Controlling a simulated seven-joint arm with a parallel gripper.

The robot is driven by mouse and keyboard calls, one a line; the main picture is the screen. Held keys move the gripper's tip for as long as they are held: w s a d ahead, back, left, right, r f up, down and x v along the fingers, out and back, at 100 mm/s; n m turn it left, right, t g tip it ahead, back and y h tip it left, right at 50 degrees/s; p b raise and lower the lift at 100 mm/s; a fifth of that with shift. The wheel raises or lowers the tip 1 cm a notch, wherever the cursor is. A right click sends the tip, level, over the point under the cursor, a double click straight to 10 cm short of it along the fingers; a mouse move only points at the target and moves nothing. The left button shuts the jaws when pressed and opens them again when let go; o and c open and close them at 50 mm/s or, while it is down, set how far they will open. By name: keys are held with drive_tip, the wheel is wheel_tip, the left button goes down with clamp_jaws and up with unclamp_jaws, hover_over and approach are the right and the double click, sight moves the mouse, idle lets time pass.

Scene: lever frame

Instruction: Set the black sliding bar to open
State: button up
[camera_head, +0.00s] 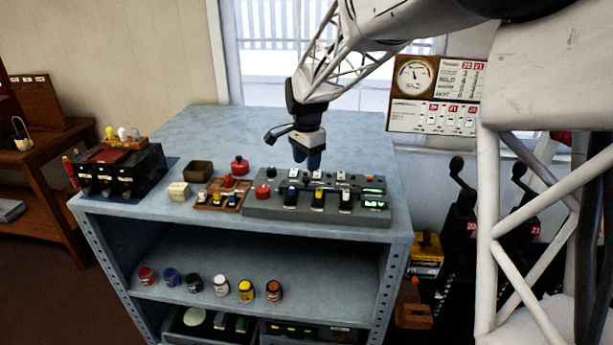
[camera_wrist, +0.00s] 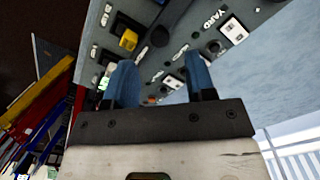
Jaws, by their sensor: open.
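A grey control panel (camera_head: 270,208) lies on the table's front right, with several switches, buttons and levers on it. It also fills the upper part of the wrist view (camera_wrist: 205,22). A black bar-like handle (camera_wrist: 176,14) with a rounded end shows there beyond my fingertips; I cannot tell for sure whether it is the sliding bar, or its setting. In the head view the panel's small parts are too small to name the bar. My gripper (camera_head: 307,160) points down above the panel's back row, its blue fingers apart and empty. Its fingers also show in the wrist view (camera_wrist: 160,68).
A black lever unit (camera_head: 120,178) stands at the far left. The table's back (camera_head: 190,130) is clear. A gauge board (camera_head: 436,95) hangs behind right.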

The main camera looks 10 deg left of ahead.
sight(307, 178)
drive_tip(key=shift+f, duration=2.6)
clamp_jaws()
